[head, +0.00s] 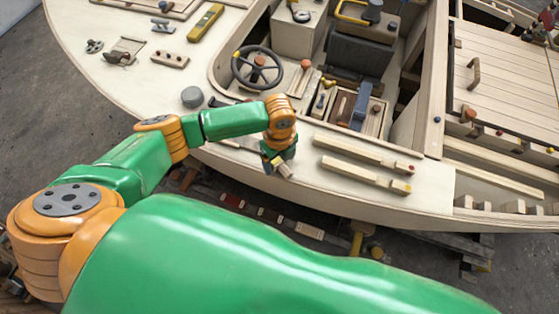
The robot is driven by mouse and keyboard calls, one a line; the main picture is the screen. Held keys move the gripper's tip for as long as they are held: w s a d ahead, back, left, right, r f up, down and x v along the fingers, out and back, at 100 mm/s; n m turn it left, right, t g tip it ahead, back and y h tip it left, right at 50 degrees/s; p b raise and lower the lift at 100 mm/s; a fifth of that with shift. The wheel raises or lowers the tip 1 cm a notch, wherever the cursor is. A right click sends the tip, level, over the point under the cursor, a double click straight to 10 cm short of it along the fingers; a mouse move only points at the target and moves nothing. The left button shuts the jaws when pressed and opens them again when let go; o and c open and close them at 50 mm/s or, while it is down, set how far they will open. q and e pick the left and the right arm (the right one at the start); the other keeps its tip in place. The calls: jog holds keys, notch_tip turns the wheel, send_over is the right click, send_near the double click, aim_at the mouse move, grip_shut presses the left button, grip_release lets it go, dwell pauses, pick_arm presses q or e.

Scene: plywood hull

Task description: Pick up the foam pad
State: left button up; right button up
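I cannot pick out the foam pad with certainty. A flat blue piece (361,104) stands upright in a wooden tray in the cockpit, beside a brown piece (340,106); either could be a pad. My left gripper (281,168) points down at the near edge of the boat deck, left of two wooden strips. Its fingers are small and partly hidden by its wrist, so I cannot tell whether they are open or shut. The tray is beyond and to the right of it. My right gripper is not in view.
A dark seat box (358,59) stands in the cockpit. My green arm fills the foreground.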

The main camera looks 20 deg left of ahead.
pick_arm(q)
jog(key=shift+s+r, duration=0.1)
jog(key=c, duration=0.7)
grip_shut()
